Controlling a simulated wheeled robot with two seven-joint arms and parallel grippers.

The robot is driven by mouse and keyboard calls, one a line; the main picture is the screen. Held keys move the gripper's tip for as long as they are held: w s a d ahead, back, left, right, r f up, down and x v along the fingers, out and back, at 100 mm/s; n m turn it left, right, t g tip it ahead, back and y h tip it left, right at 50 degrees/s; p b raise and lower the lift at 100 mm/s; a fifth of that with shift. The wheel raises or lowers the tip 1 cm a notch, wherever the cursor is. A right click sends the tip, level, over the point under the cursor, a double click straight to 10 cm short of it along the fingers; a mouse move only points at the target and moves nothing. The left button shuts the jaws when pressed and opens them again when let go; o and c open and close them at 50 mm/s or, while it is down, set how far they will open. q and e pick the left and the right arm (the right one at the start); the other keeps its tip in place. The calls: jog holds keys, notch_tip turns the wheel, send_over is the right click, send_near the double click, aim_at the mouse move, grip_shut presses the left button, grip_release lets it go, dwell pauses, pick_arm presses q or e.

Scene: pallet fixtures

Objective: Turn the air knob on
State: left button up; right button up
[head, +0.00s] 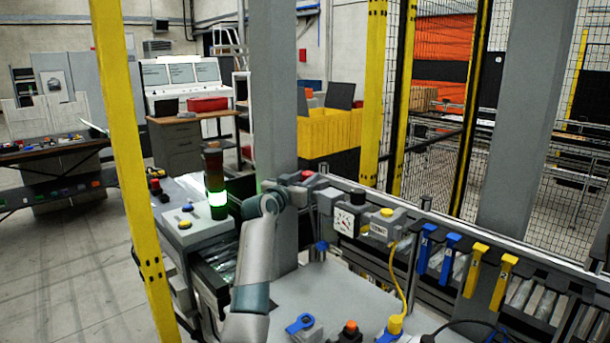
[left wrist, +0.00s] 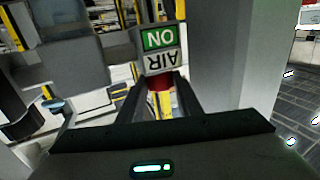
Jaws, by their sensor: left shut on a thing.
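The air knob is red and sits on the air unit on the rail, beside the grey post. In the left wrist view the knob (left wrist: 159,104) shows between my two fingers, under a green and white sign (left wrist: 160,48) that reads AIR ON upside down. In the head view a little red of the knob (head: 307,174) shows by the fingertips. My left gripper (head: 294,189) reaches up from below and is shut on the knob; it also shows in the left wrist view (left wrist: 158,103). How far the knob is turned I cannot tell. My right gripper is not in view.
A pressure gauge (head: 344,221) and a grey box with a yellow button (head: 386,212) are right of the knob. A stack light (head: 217,198) glows green at left. The grey post (head: 272,90) stands close to my gripper. Blue and yellow clamps (head: 474,270) line the rail.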

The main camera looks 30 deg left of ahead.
pick_arm(q)
jog(key=shift+d+n+y+p, duration=0.15)
jog(key=shift+n+y+p, duration=0.8)
jog(key=shift+y, duration=0.45)
jog(key=o, duration=1)
jog(key=shift+o, duration=0.2)
jog(key=shift+s, duration=0.15)
jog(key=s+d+b, duration=0.3)
jog(key=s+b, duration=0.2)
jog(key=s, duration=1.1)
jog(key=shift+s, duration=0.4)
jog(key=shift+f, duration=0.1)
